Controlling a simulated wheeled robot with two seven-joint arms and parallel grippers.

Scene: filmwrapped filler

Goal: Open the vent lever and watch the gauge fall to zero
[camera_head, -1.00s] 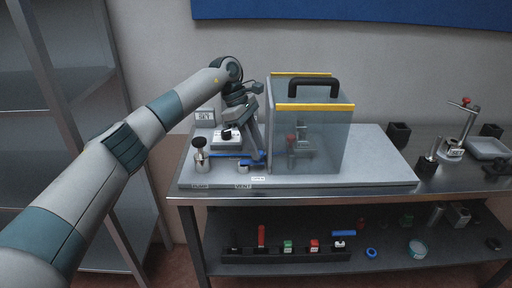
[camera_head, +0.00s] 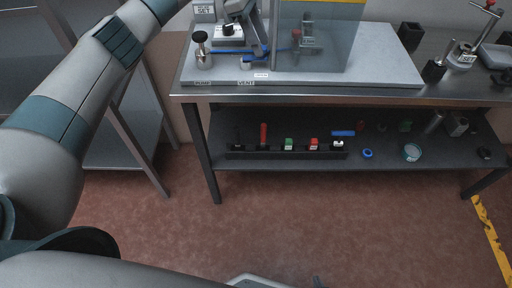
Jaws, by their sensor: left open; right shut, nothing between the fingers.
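The blue vent lever (camera_head: 226,52) lies level at the front of the grey bench plate, above a small metal fitting (camera_head: 246,64) and the VENT label (camera_head: 245,83). My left gripper (camera_head: 262,46) reaches down from the top edge to the lever's right end. It is open; whether its fingers touch or straddle the lever is too small to tell. A black-topped metal cylinder (camera_head: 201,48) stands left of it by the PUMP label. My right gripper is not in view.
A clear box (camera_head: 328,45) with a yellow edge stands just right of my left gripper. Black blocks and a small red-handled stand are at the right of the bench (camera_head: 300,98). The lower shelf (camera_head: 380,158) holds several small parts.

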